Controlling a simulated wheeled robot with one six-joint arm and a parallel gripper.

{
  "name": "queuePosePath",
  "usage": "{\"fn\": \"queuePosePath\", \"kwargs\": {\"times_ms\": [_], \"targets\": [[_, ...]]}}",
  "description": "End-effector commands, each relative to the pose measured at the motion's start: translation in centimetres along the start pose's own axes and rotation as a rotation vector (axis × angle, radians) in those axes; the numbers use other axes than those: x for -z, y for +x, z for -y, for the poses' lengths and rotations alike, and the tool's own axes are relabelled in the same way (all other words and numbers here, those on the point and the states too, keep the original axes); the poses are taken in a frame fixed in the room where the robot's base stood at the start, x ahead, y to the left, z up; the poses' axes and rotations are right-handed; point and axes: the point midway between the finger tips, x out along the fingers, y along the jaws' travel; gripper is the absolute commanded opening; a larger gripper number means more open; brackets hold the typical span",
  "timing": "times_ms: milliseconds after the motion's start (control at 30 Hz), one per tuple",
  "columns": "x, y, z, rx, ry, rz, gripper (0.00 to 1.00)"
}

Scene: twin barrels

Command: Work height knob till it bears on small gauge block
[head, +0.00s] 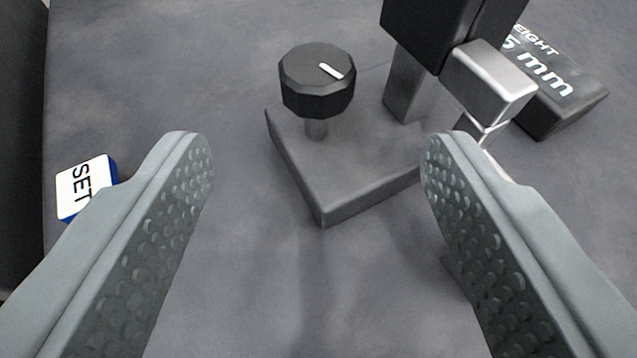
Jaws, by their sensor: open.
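The height knob (317,82) is a black faceted knob with a white mark on its top, on a short stem above a grey base plate (335,195). A grey post on the same base carries a black head block (430,28) with a silver jaw piece (490,82) at its side. Below the silver piece is a small bright part, partly hidden by my right finger; I cannot tell if it is the small gauge block or if the two touch. My gripper (312,160) is open and empty, its fingers wide apart, with the knob beyond the fingertips and between them in the picture.
A dark plate (565,100) lettered "5 mm" lies at the right behind the device. A blue-edged white tag (84,187) reading "SET" lies at the left, partly behind my left finger. The grey table is clear in front of the base and left of the knob.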

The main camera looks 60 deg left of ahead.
Motion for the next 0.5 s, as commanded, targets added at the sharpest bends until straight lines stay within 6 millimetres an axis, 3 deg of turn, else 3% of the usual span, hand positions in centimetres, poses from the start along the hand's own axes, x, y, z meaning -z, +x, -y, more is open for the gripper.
{"fn": "queuePosePath", "kwargs": {"times_ms": [200,500], "targets": [[0.0,-4.4,-0.1,-0.004,0.001,0.0,0.59],[0.0,-7.9,-0.1,-0.001,0.0,0.0,0.59]]}}
